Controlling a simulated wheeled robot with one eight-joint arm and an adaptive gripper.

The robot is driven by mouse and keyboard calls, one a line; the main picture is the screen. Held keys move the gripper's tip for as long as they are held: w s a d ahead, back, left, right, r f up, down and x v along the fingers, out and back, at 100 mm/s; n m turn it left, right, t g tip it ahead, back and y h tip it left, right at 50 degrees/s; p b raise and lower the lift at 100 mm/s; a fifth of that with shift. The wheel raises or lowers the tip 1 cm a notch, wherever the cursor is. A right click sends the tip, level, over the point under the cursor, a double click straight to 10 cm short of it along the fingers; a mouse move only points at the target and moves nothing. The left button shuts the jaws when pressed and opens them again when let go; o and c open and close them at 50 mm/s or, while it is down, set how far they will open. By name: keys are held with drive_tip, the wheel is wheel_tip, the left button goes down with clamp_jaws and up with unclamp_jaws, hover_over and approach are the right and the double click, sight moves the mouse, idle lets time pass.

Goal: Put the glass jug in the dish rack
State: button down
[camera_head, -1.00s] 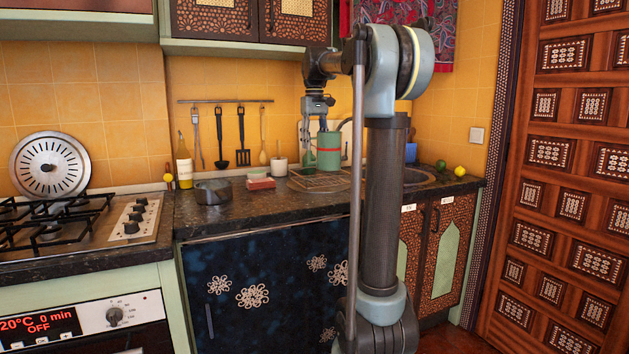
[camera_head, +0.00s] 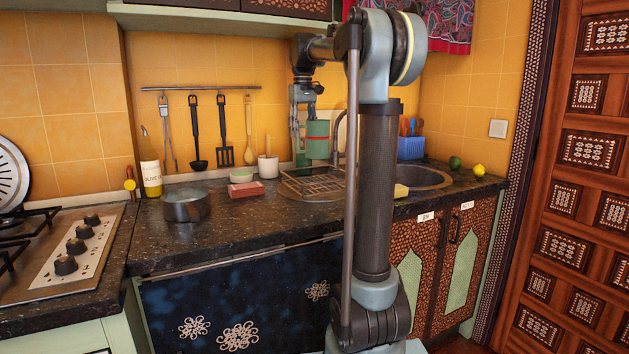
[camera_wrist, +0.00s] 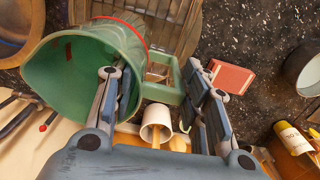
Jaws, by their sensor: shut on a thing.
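The glass jug (camera_head: 318,148) is green and see-through with a red band. It hangs above the wire dish rack (camera_head: 312,186) on the counter, apart from it. My gripper (camera_head: 300,152) is shut on the jug at its handle side, left of the body. In the wrist view the jug (camera_wrist: 70,85) fills the left, tilted, with its open mouth facing the camera. Its squarish handle (camera_wrist: 165,95) lies between my gripper's fingers (camera_wrist: 165,85). Part of the dish rack (camera_wrist: 190,25) shows behind the jug.
A metal pot (camera_head: 186,205), an oil bottle (camera_head: 150,175), a red block (camera_head: 247,190), a green bowl (camera_head: 241,176) and a white cup (camera_head: 268,168) stand left of the rack. The sink (camera_head: 420,178) is to the right. The front counter is clear.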

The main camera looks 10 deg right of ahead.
wheel_tip(320, 180, down, 5)
drive_tip(key=shift+w+r, duration=0.1)
drive_tip(key=shift+w, duration=0.05)
drive_tip(key=shift+f, duration=2.5)
drive_tip(key=c, duration=0.9)
unclamp_jaws()
drive_tip(key=shift+r, duration=0.1)
wheel_tip(320, 180, up, 12)
drive_tip(key=shift+f, duration=0.1)
